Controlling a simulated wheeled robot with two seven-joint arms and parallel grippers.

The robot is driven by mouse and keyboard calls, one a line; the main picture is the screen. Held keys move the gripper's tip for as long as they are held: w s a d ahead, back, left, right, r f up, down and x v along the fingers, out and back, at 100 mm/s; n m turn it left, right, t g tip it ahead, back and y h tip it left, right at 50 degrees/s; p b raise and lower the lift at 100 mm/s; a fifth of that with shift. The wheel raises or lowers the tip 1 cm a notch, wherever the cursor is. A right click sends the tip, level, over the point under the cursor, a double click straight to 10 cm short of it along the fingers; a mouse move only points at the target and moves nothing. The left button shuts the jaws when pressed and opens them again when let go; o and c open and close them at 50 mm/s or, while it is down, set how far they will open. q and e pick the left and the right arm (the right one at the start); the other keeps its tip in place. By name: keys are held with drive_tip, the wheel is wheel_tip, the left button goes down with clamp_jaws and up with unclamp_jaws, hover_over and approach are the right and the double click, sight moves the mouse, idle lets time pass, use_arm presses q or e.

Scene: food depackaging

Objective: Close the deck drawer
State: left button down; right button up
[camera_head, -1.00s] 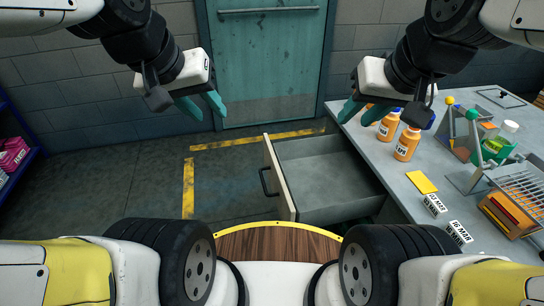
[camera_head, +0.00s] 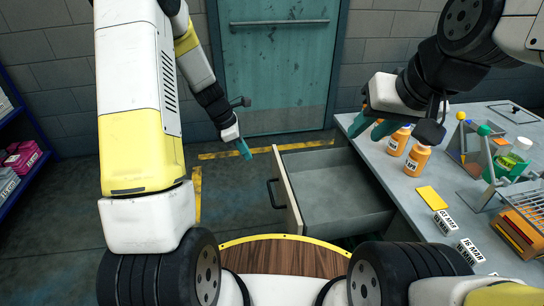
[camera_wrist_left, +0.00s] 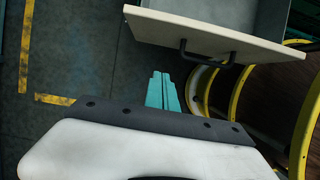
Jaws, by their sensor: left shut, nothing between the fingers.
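The deck drawer (camera_head: 330,185) is pulled out from the left side of the grey desk, and its inside looks empty. Its cream front panel (camera_head: 286,190) has a dark handle (camera_head: 273,194) facing left. My left gripper (camera_head: 246,153) is shut and empty, to the left of the drawer front's far end and apart from it. In the left wrist view my left gripper (camera_wrist_left: 161,78) points toward the drawer front (camera_wrist_left: 200,32), with the handle (camera_wrist_left: 207,55) to its upper right. My right gripper (camera_head: 362,133) is above the desk's left edge, with its fingers apart.
The desk (camera_head: 405,185) carries orange bottles (camera_head: 417,160), a yellow card (camera_head: 428,196), date labels (camera_head: 433,198) and a wire rack (camera_head: 525,205). A teal door (camera_head: 275,65) stands behind. A blue shelf (camera_head: 22,140) is at the left. The floor left of the drawer is clear.

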use_arm(q)
drive_tip(key=w+d+f, duration=0.2)
drive_tip(key=d+f, duration=0.5)
drive_tip(key=f, duration=0.3)
drive_tip(key=shift+d, duration=0.2)
drive_tip(key=shift+d, duration=0.1)
